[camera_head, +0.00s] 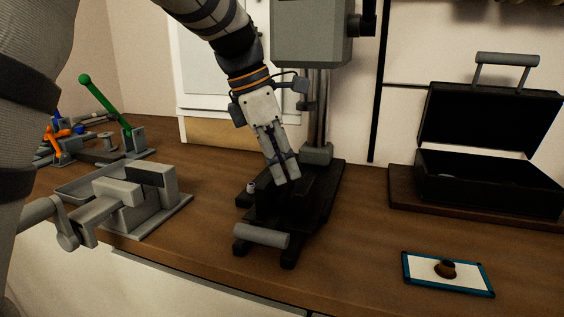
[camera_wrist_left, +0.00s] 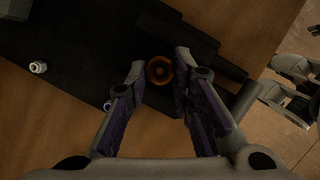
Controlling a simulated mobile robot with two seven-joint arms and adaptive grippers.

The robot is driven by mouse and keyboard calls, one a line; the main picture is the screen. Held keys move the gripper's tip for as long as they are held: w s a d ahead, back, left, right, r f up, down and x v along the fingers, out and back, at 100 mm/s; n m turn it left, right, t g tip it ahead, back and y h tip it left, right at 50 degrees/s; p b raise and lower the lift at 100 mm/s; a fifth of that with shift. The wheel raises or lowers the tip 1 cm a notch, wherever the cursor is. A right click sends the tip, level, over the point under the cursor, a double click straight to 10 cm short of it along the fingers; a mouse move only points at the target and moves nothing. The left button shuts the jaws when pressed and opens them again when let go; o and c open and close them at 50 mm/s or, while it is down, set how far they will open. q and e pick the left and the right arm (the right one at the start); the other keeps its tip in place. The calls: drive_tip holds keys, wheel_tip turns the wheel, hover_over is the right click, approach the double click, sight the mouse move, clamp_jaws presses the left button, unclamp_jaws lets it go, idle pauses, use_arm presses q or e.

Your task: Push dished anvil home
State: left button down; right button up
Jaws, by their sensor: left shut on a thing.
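My left gripper (camera_head: 284,176) reaches down over the black base of a bench press (camera_head: 325,185). In the left wrist view, its two fingers (camera_wrist_left: 161,66) stand on either side of a small round brown piece with a dark hollow centre, which looks like the dished anvil (camera_wrist_left: 160,71). The gripper is shut on it. In the head view the fingers and the dark base hide this piece. How deep it sits in the base cannot be told. My right gripper is not in view.
A blue-edged mat (camera_head: 420,273) with a small brown part (camera_head: 445,268) lies front right. An open black case (camera_head: 485,185) stands behind it. A grey vise (camera_head: 135,200) and a green-handled tool (camera_head: 104,105) are at left. The press column (camera_head: 318,110) rises close behind the gripper.

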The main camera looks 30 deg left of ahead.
use_arm(q)
drive_tip(key=shift+f, duration=0.2)
drive_tip(key=shift+f, duration=0.5)
drive_tip(key=shift+f, duration=0.15)
drive_tip(key=shift+r, duration=0.5)
drive_tip(key=shift+f, duration=0.25)
idle(0.6)
drive_tip(key=shift+f, duration=0.25)
drive_tip(key=shift+r, duration=0.5)
idle(0.6)
